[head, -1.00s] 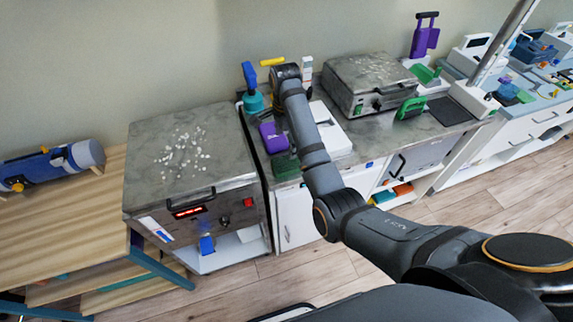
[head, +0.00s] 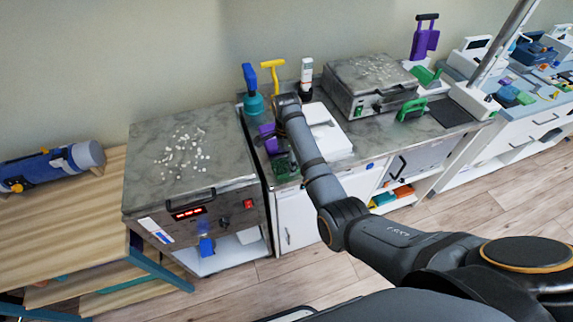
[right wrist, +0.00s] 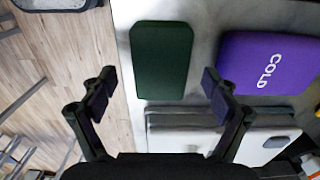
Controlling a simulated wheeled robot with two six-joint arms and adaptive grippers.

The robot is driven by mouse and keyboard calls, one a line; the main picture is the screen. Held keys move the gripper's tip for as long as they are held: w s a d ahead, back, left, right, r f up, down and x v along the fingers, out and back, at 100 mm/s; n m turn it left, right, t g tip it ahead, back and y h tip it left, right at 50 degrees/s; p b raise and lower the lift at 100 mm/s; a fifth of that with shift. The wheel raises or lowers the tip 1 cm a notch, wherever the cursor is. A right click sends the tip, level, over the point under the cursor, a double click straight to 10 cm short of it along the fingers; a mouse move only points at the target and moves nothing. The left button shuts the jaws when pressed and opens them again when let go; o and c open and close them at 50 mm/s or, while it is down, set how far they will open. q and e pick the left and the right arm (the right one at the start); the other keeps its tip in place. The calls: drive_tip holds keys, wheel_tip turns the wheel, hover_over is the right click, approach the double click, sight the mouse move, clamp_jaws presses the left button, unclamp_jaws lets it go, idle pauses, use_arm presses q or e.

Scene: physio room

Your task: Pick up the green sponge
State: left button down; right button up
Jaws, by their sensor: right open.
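The green sponge (right wrist: 161,60) is a dark green rounded block lying flat on the grey counter, close to its edge. In the head view the sponge (head: 286,171) is at the counter's front left corner, partly covered by my right gripper. My right gripper (right wrist: 160,84) is open and empty. In the right wrist view its two fingertips are spread to either side of the sponge's near end, and I see no contact. My left gripper is not in view.
A purple pack marked COLD (right wrist: 270,62) lies right beside the sponge. A white box-like device (head: 328,139) sits right of my forearm. A teal spray bottle (head: 253,103) and a yellow-handled tool (head: 272,66) stand behind. A stone-topped unit (head: 165,180) adjoins on the left.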

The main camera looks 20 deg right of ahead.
drive_tip(key=shift+w+f, duration=0.1)
drive_tip(key=shift+f, duration=0.55)
drive_tip(key=c, duration=0.8)
